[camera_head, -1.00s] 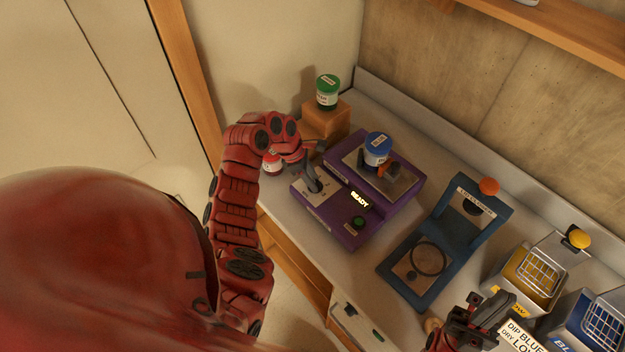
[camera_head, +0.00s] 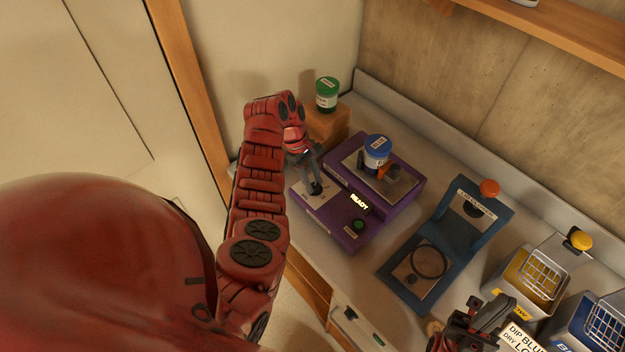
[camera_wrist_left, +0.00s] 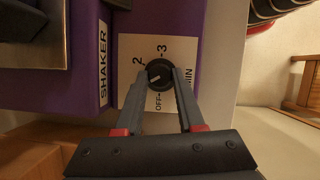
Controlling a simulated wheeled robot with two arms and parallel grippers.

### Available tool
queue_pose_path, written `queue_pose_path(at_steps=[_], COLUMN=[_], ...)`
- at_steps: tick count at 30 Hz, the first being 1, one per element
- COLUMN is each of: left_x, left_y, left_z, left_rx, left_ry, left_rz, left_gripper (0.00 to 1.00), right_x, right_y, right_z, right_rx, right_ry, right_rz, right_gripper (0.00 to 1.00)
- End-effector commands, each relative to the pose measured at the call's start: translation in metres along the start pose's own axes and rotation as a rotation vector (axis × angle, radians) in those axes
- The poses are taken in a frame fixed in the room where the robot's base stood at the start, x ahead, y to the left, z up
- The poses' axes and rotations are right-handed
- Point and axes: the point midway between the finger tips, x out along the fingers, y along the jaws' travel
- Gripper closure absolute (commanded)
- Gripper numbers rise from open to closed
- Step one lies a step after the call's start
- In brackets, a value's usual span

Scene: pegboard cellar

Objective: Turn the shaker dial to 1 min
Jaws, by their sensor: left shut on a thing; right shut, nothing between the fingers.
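The purple shaker (camera_head: 342,232) stands on the bench with its display lit "READY". Its black dial (camera_wrist_left: 160,74) sits on a pale plate (camera_wrist_left: 128,46) marked OFF, 2, 3 and MIN. No 1 shows; the left finger covers part of the plate. The dial's white mark points left and slightly down in the left wrist view, towards that finger. My left gripper (camera_head: 315,184) is shut on the dial, one finger on each side, as the left wrist view (camera_wrist_left: 160,80) shows. My right gripper (camera_head: 490,312) is shut and empty at the lower right.
A blue-lidded jar (camera_head: 376,150) stands on the shaker's platform. A green-lidded jar (camera_head: 327,95) is on a wooden block (camera_head: 328,123) behind. A blue hinged stand (camera_head: 440,245), a yellow tank (camera_head: 532,275) and a blue tank (camera_head: 590,322) stand to the right.

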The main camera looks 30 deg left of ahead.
Motion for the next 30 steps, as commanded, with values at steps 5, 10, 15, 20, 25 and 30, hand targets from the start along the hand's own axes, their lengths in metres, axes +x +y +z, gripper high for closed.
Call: queue_pose_path(at_steps=[5, 10, 15, 20, 25, 30], left_x=[0.0006, 0.0006, 0.0006, 0.0003, 0.0002, -0.0044], left_y=[-0.0003, -0.0004, -0.0005, -0.0003, -0.0001, 0.0005], left_z=[-0.0003, -0.0005, -0.0005, -0.0004, -0.0003, 0.0001], left_rx=[0.012, 0.012, 0.011, 0.011, 0.011, 0.012], left_ry=[0.001, 0.002, 0.001, 0.001, 0.001, 0.002], left_rz=[-0.007, -0.007, -0.007, -0.006, -0.006, -0.006], left_gripper=[1.00, 1.00, 0.57, 0.33, 0.33, 0.33], right_x=[-0.0001, -0.0001, -0.0001, -0.0001, -0.0001, 0.0011], right_y=[0.0000, 0.0000, 0.0000, 0.0000, 0.0000, 0.0001], right_z=[0.0000, 0.0000, 0.0000, 0.0000, 0.0000, -0.0002], right_rx=[0.000, 0.000, 0.000, 0.000, 0.000, 0.000], right_ry=[0.000, 0.000, 0.000, 0.000, 0.000, 0.000], right_rz=[0.000, 0.000, 0.000, 0.000, 0.000, 0.000], right_gripper=[1.00, 1.00, 1.00, 1.00, 1.00, 1.00])
